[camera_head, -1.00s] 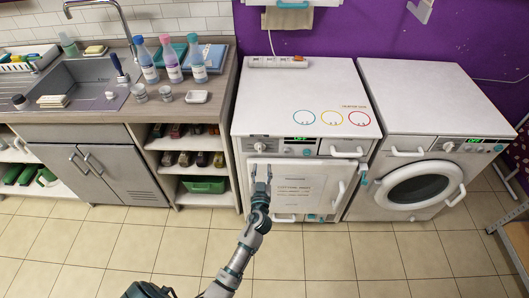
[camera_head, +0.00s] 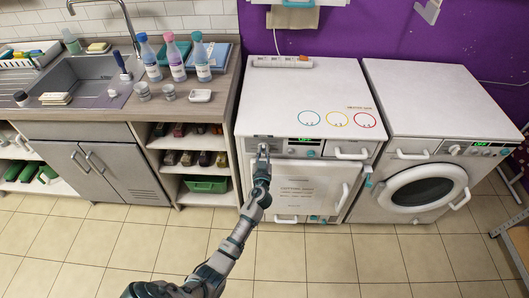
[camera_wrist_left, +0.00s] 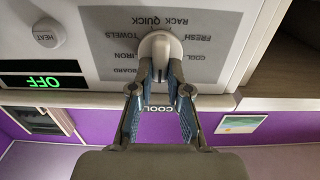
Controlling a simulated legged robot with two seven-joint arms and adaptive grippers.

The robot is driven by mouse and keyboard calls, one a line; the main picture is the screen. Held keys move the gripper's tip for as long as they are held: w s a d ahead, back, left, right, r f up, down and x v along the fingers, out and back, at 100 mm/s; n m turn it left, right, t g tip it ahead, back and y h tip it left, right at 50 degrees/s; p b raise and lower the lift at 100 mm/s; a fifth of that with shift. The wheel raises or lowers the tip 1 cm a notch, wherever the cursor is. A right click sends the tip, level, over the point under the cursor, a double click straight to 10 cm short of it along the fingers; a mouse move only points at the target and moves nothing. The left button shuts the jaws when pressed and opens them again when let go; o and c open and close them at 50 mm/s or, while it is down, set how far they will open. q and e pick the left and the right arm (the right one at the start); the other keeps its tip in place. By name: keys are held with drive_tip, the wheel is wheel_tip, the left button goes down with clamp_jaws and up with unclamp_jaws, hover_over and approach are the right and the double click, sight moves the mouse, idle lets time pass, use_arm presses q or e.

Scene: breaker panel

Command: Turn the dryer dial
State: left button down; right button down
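The dryer dial (camera_wrist_left: 160,48) is a round white knob in the wrist view, on a grey label panel with upside-down words such as COOL, IRON, TOWELS and QUICK. My left gripper (camera_wrist_left: 161,66) has one fingertip on each side of the dial's raised grip. A gap shows between the fingers; contact with the grip is not clear. In the head view my left gripper (camera_head: 263,148) covers most of the dial at the left of the front panel of the left white machine (camera_head: 290,100). My right gripper is not in view.
A HEAT knob (camera_wrist_left: 45,33) and a green OFF display (camera_wrist_left: 43,81) are beside the dial's panel. A second white machine (camera_head: 425,100) stands to the right. A counter with a sink (camera_head: 85,82) and several bottles is on the left.

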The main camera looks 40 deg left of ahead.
use_arm(q)
drive_tip(key=shift+d+f+m, duration=0.1)
drive_tip(key=shift+m, duration=0.3)
drive_tip(key=m, duration=0.2)
drive_tip(key=shift+w+m+b, duration=0.1)
drive_tip(key=shift+m+b, duration=0.2)
drive_tip(key=shift+m, duration=0.1)
drive_tip(key=shift+f+m, duration=0.1)
drive_tip(key=shift+m, duration=0.8)
drive_tip(key=m, duration=1)
drive_tip(key=shift+w+d+f+p, duration=0.2)
drive_tip(key=shift+d+f+p, duration=0.15)
drive_tip(key=shift+f, duration=0.05)
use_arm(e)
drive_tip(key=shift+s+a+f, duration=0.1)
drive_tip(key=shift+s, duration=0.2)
use_arm(q)
drive_tip(key=shift+m, duration=0.4)
